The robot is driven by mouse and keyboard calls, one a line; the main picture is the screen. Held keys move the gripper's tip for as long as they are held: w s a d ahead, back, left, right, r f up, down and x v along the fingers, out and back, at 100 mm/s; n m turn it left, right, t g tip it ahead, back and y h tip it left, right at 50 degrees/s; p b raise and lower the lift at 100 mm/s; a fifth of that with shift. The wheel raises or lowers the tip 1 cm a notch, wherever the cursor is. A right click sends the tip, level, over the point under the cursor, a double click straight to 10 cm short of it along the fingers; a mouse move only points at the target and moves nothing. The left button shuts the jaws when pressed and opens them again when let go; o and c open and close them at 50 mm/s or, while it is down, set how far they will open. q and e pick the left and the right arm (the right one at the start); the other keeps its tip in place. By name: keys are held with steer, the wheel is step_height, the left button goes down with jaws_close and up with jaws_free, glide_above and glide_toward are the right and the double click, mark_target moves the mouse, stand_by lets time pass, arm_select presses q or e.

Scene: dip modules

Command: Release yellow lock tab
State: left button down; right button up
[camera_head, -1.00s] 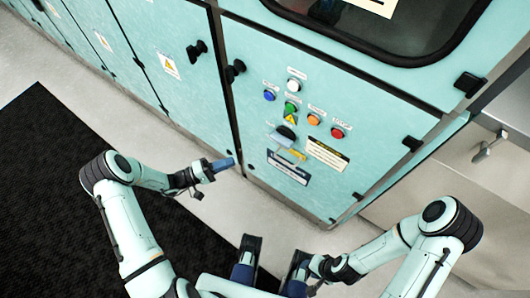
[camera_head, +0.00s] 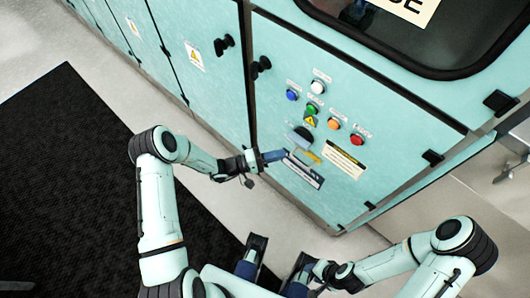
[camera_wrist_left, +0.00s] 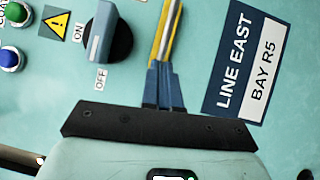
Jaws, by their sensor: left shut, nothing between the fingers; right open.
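The yellow lock tab (camera_head: 313,157) is a narrow yellow strip on the pale teal cabinet panel, below the black rotary switch (camera_head: 303,133). In the left wrist view the yellow strip (camera_wrist_left: 172,32) runs up from my fingertips, with a grey strip along it. My left gripper (camera_head: 284,154) is shut and empty, its blue fingers pointing at the panel. In the left wrist view its fingertips (camera_wrist_left: 164,72) overlap the tab's near end; whether they touch it is unclear. My right gripper (camera_head: 312,273) is low in the head view, away from the panel and open, its fingers hard to make out.
The switch (camera_wrist_left: 110,35) has ON and OFF labels beside it. A dark blue LINE EAST BAY R5 label (camera_wrist_left: 247,62) is beside the tab. A black mat (camera_head: 70,190) lies on the floor at left.

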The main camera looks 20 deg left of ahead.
arm_select(q)
steer(key=shift+s+d, duration=0.1)
steer(key=shift+d, duration=0.45)
steer(key=d, duration=0.1)
steer(key=s+d, duration=0.1)
steer(key=d, duration=0.1)
steer(key=shift+s+d+p, duration=0.1)
steer(key=shift+d+p, duration=0.1)
steer(key=shift+p, duration=0.15)
arm_select(e)
steer(key=shift+s+r, duration=0.2)
steer(key=shift+r, duration=0.15)
arm_select(q)
steer(key=w+a+v, duration=0.1)
steer(key=w+v, duration=0.1)
steer(key=v, duration=1.1)
steer(key=shift+w+a+b, duration=0.15)
steer(key=shift+a+b, duration=0.15)
steer(key=shift+b, duration=0.15)
arm_select(e)
steer(key=shift+a+f, duration=0.35)
steer(key=shift+f, duration=0.05)
arm_select(q)
steer(key=shift+f, duration=0.1)
